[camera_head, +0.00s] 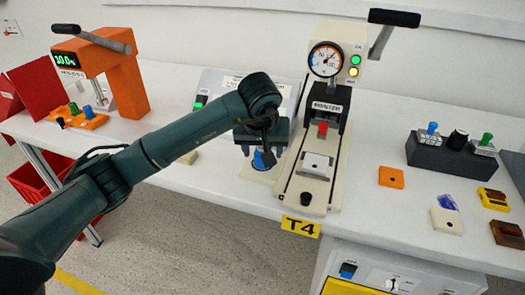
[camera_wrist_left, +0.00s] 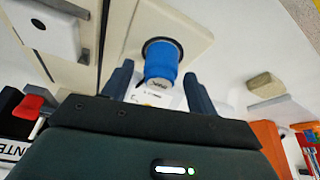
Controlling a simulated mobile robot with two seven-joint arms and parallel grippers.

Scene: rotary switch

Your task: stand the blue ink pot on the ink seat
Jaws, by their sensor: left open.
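The blue ink pot (camera_wrist_left: 162,60) shows in the left wrist view as a short blue cylinder with a pale label. It stands at a dark round ring on a beige plate (camera_wrist_left: 190,18), which looks like the ink seat. In the head view the pot (camera_head: 263,161) is mostly hidden below my left gripper (camera_head: 264,152), and the beige plate (camera_head: 253,172) shows around it. My left gripper is open, with one finger on each side of the pot. A gap shows beside the pot at the fingers. My right gripper is not in view.
A beige press with a round gauge (camera_head: 326,60) stands close right of my left gripper. An orange press (camera_head: 122,80) stands at the left. A dark rack (camera_head: 450,155), an orange plate (camera_head: 391,177) and small blocks lie at the right. The table's front edge is near.

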